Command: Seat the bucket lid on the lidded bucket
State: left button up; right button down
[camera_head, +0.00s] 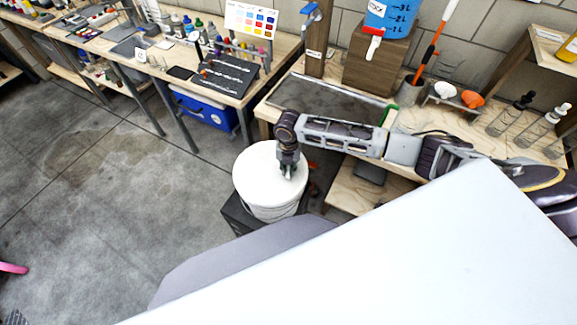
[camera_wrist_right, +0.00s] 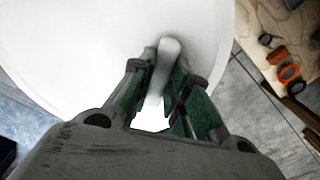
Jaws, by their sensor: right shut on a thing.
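The white bucket lid (camera_head: 262,172) is over the top of the white lidded bucket (camera_head: 275,212) in the head view. In the right wrist view the lid (camera_wrist_right: 75,50) fills the upper left, with a raised grip on it. My right gripper (camera_head: 288,172) points down at the lid. In the right wrist view its green-padded fingers (camera_wrist_right: 165,85) are shut on the lid's raised grip. The lid covers the bucket's mouth; I cannot tell whether it is fully down on the rim. My left gripper is not in view.
The bucket stands on a dark box (camera_head: 240,220) on the grey floor. A wooden bench (camera_head: 430,125) with a shelf below is behind and to the right. Another bench with a blue crate (camera_head: 205,108) underneath stands back left. Floor to the left is clear.

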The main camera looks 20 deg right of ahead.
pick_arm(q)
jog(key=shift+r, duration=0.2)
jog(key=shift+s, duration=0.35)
pick_arm(e)
jog(key=c, duration=1.3)
grip_release()
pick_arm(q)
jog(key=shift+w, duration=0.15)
pick_arm(e)
jog(key=shift+o, duration=0.2)
jog(key=shift+f, duration=0.1)
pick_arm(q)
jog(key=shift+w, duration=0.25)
pick_arm(e)
jog(key=o, duration=0.5)
jog(key=shift+c, duration=0.2)
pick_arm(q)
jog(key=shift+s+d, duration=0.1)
